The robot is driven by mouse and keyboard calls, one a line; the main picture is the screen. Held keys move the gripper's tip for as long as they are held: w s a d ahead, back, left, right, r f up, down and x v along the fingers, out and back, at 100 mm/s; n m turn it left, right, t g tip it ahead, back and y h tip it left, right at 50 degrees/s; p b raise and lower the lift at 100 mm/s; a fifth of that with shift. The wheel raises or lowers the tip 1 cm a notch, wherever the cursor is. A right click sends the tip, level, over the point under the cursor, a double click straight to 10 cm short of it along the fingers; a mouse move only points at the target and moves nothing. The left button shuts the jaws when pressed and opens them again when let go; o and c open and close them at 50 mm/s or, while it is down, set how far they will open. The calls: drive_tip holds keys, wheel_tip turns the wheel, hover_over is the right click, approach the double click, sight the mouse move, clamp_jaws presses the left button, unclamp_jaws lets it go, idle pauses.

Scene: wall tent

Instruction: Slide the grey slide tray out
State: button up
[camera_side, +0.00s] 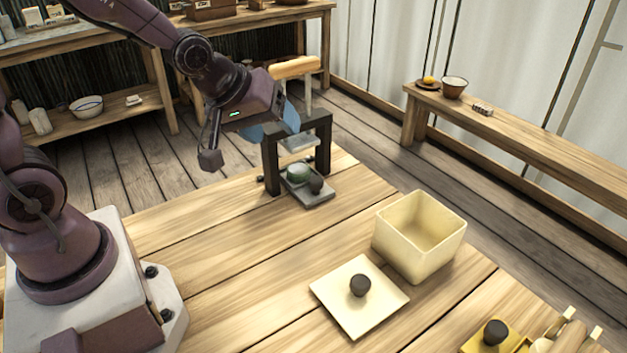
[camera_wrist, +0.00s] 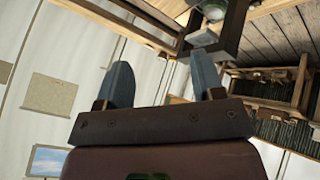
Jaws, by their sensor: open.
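The grey slide tray (camera_side: 318,196) lies low on the table under a black upright frame (camera_side: 270,168), its near end sticking out toward the front. A dark knob (camera_side: 316,184) is at its near end, and a round green thing (camera_side: 298,172) sits behind it. My gripper (camera_side: 283,122) is above and behind the tray, at the frame's upper left, and not touching the tray. In the wrist view my gripper (camera_wrist: 162,68) shows two blue-grey fingers spread apart with nothing between them. The black frame (camera_wrist: 228,38) and the green thing (camera_wrist: 213,11) show beyond the right finger.
A wooden handle (camera_side: 295,67) on a post stands above the frame. A cream open box (camera_side: 400,240) and a cream square lid (camera_side: 338,310) with a dark knob are nearer on the table. A yellow piece (camera_side: 475,342) and wooden rods are at the front right. Bare table lies in front of the tray.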

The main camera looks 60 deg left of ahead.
drive_tip(key=w+f+n, duration=0.3)
drive_tip(key=f+n, duration=0.2)
drive_tip(key=f, duration=0.1)
drive_tip(key=n+t+y, duration=0.5)
drive_tip(key=n, duration=2.2)
approach(315, 180)
drive_tip(key=x, duration=0.9)
drive_tip(key=shift+w+a+f, duration=0.15)
drive_tip(key=shift+w, duration=0.1)
drive_tip(key=shift+c, duration=0.4)
